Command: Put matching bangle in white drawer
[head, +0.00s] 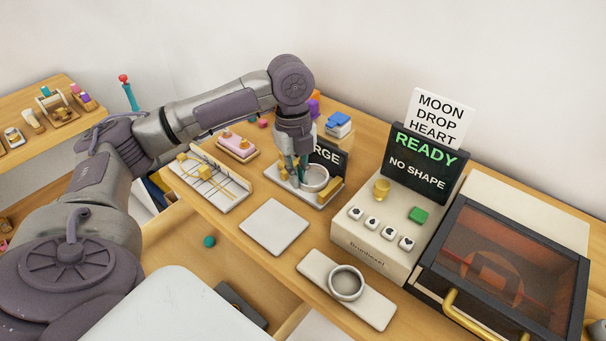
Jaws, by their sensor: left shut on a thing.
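My left gripper (302,172) reaches down over a small white tray (326,198) in front of a dark sign partly reading "RGE". It is shut on a silver bangle (318,184), at the bangle's left side; whether the bangle still touches the tray I cannot tell. Another silver bangle (347,283) lies on a pale rectangular plate (378,316) nearer the front. Below the counter's front edge, a wooden drawer or lower surface (180,245) shows, with a small teal ball on it. I cannot make out for sure which part is the white drawer. My right gripper is not in view.
A cream machine (372,247) with a "READY / NO SHAPE" screen stands right of the tray. A dark-lidded box (510,265) with a gold handle is at far right.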

